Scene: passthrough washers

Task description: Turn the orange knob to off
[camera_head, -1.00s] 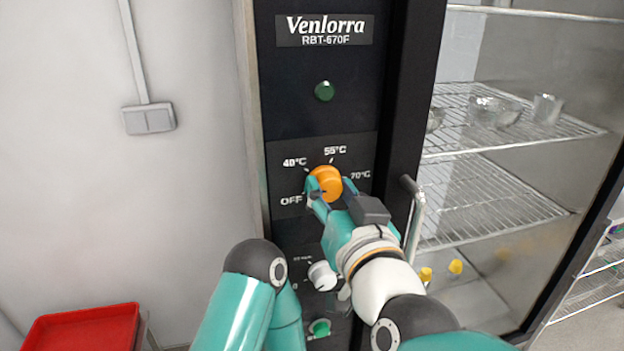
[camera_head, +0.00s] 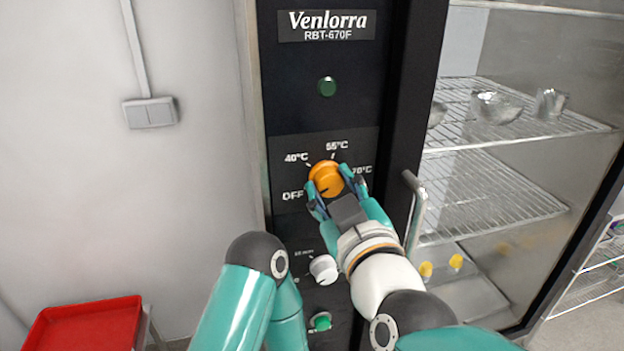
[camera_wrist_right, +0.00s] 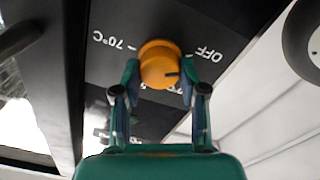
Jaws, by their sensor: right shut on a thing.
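The orange knob (camera_head: 326,177) is on the black control panel of the cabinet, amid the labels OFF, 40°C, 55°C and 70°C. My right gripper (camera_head: 336,186) is shut on the knob, one finger at its lower left and one at its right. The wrist view shows the knob (camera_wrist_right: 158,64) between the two fingertips (camera_wrist_right: 160,78). Its dark pointer mark is on the side towards the OFF label (camera_wrist_right: 210,53). My left gripper is not in view; a teal arm link with a black joint shows at the lower left.
A white knob (camera_head: 323,269) and a green button (camera_head: 320,321) are below. A dark green lamp (camera_head: 327,86) is above. A door handle (camera_head: 414,205) stands out right of the panel. A red tray (camera_head: 85,325) is at lower left.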

